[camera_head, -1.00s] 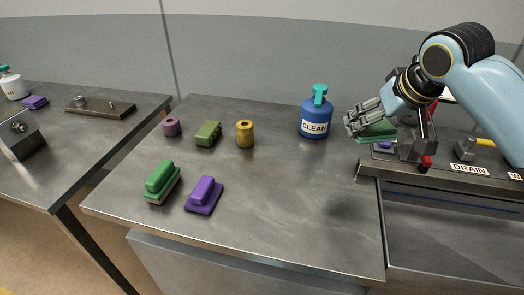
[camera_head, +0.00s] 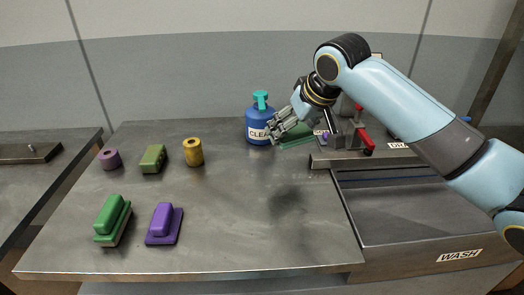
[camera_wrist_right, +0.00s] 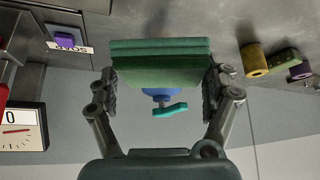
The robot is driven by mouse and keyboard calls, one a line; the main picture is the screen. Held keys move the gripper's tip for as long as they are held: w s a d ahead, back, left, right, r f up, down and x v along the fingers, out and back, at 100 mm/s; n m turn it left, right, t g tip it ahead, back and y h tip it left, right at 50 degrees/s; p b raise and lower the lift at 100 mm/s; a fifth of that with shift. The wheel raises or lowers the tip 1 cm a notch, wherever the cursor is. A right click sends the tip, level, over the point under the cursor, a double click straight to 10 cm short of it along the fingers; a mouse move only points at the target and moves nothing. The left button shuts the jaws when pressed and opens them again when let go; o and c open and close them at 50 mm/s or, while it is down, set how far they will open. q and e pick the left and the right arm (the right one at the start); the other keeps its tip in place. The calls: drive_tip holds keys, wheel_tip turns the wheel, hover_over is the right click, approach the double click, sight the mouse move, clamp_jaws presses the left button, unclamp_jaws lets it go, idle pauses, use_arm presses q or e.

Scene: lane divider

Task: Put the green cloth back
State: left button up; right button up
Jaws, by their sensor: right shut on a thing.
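The green cloth (camera_wrist_right: 160,64) looks like a thick folded stack in the right wrist view, held between both fingers of my right gripper. In the head view only part of the cloth (camera_head: 298,141) shows beside my right gripper (camera_head: 280,132). My gripper is just right of the blue CLEAN bottle (camera_head: 258,127), near the back right of the table. Whether the cloth touches the table below is unclear. My left gripper is not in view.
On the table (camera_head: 220,235) stand a green block (camera_head: 111,220), a purple block (camera_head: 163,224), an olive block (camera_head: 153,158), a yellow cylinder (camera_head: 193,152) and a purple cylinder (camera_head: 110,159). A WASH basin (camera_head: 400,205) is at right. The table's middle is clear.

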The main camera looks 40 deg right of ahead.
hover_over(259, 153)
drive_tip(key=s, duration=0.2)
wheel_tip(259, 153, down, 6)
drive_tip(key=shift+a+r, duration=0.15)
drive_tip(key=shift+f+p, duration=0.3)
drive_tip(key=shift+f, duration=1.4)
drive_tip(key=o, duration=1)
drive_tip(key=shift+f+b, duration=0.3)
drive_tip(key=shift+b, duration=0.25)
drive_tip(key=v, duration=1.1)
drive_tip(key=shift+s+f+p, duration=0.2)
drive_tip(key=shift+s+p, duration=0.15)
drive_tip(key=shift+s, duration=0.05)
